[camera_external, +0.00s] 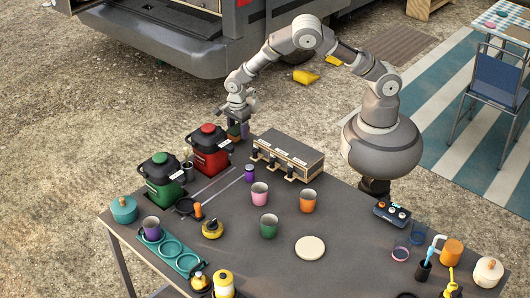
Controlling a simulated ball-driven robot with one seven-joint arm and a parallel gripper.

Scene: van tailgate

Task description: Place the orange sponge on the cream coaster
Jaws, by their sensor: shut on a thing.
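The cream coaster (310,247) is a pale round disc lying flat and bare on the dark table, right of the green cup. My gripper (239,127) points down at the table's far edge, behind the red canister and well away from the coaster. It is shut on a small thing. A small green and brownish-orange thing (234,131) shows at its fingertips, too small to tell surely whether it is the orange sponge. I make out no other orange sponge on the table.
A pink cup (260,194), a green cup (268,226) and an orange cup (308,201) stand between my gripper and the coaster. A wooden dispenser box (288,155) is right of the gripper. The red canister (209,150) is close left. The table around the coaster is clear.

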